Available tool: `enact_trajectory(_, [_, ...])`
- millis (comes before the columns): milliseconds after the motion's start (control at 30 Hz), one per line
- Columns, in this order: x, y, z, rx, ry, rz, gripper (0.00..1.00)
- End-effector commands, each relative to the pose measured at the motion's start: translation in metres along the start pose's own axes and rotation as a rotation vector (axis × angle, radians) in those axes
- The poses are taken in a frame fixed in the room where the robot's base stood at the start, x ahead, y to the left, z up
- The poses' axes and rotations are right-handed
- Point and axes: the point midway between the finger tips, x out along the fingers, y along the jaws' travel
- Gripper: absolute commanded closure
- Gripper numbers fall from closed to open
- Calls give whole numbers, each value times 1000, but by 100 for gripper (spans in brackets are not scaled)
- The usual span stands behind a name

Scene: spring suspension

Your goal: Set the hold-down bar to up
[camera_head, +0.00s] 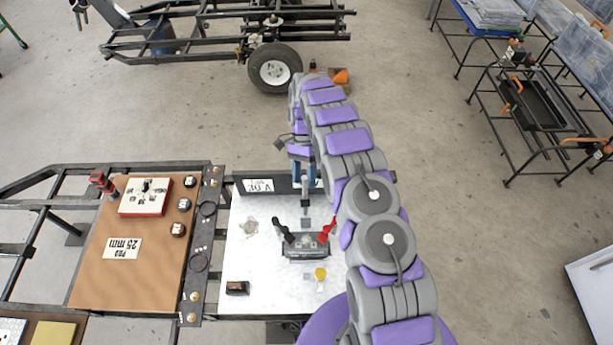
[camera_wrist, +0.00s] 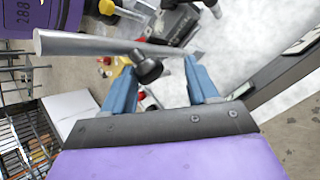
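The likely hold-down bar is a silver round rod (camera_wrist: 85,43) that crosses the upper part of the wrist view, with a black ball knob (camera_wrist: 148,68) on it. My gripper (camera_wrist: 159,66) has two blue fingers spread apart, with the knob showing between their tips. I cannot tell whether either finger touches it. In the head view my gripper (camera_head: 304,180) is over the back edge of the white board (camera_head: 252,275). A grey rod (camera_head: 305,205) shows just below the fingers, partly hidden by them.
A black fixture with a dark handle and a red handle (camera_head: 327,231) stands on the white board. A yellow knob (camera_head: 320,273) and a small dark block (camera_head: 237,288) are near its front. A brown board (camera_head: 132,275) lies to the left. My arm covers the right side.

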Motion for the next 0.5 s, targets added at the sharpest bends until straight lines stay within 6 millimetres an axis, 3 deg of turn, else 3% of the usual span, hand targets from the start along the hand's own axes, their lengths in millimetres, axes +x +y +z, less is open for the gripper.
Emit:
enact_trajectory(267, [-3,3,-1,1,-1,0,42])
enact_trajectory(500, [-30,19,17,-3,2,-4,42])
